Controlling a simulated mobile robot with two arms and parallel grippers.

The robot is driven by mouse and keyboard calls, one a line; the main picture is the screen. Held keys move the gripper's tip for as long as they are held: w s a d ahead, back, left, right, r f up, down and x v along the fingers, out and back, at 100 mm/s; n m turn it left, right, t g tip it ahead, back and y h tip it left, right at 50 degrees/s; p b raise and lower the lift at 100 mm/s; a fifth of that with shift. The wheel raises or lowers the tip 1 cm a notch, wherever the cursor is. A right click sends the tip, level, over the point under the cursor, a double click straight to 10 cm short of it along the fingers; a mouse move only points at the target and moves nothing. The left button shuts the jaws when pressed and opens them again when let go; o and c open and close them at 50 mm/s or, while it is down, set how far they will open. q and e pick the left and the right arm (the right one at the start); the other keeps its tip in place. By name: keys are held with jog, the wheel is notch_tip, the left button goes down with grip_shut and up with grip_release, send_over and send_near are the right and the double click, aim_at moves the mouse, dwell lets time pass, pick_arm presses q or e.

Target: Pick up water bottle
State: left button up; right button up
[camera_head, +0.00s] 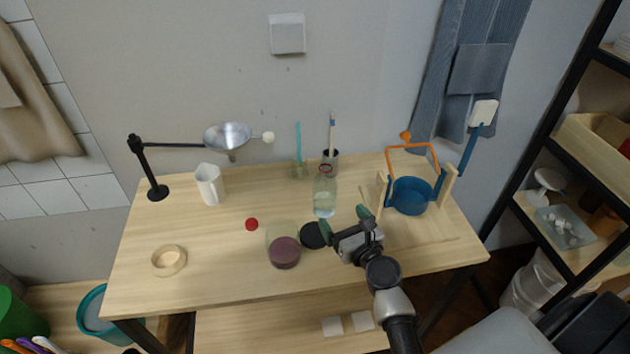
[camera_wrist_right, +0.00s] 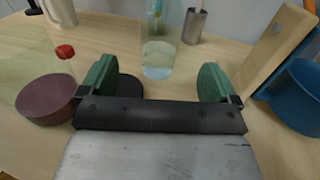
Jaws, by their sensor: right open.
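The water bottle (camera_head: 325,192) is clear, with water inside, and stands upright on the wooden table. It has a red ring near its top in the head view. In the right wrist view the bottle (camera_wrist_right: 158,58) stands ahead of and between the fingers, its top cut off by the frame. My right gripper (camera_head: 345,222) is open and empty, in front of the bottle and apart from it. Its green finger pads (camera_wrist_right: 155,82) show spread wide in the wrist view. My left gripper is not in view.
A black disc (camera_head: 313,236) lies near the right gripper's left finger. A jar with purple contents (camera_head: 284,252) and a red cap (camera_head: 251,224) are left of it. A blue pot (camera_head: 411,196) in a wooden stand is to the right. A brush cup (camera_head: 331,157) stands behind the bottle.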

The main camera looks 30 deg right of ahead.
aim_at(330, 199)
jog(key=shift+w+r, duration=0.25)
jog(key=shift+w, duration=1.65)
jog(key=shift+w+d, duration=0.1)
jog(key=shift+w, duration=0.25)
jog(key=w, duration=0.5)
jog(key=shift+w+d+f, duration=0.1)
jog(key=shift+w+f, duration=0.15)
jog(key=shift+w, duration=0.15)
jog(key=shift+s+r, duration=0.1)
jog(key=shift+s, duration=0.05)
jog(key=c, duration=0.4)
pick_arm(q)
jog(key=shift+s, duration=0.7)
pick_arm(e)
jog(key=c, duration=0.7)
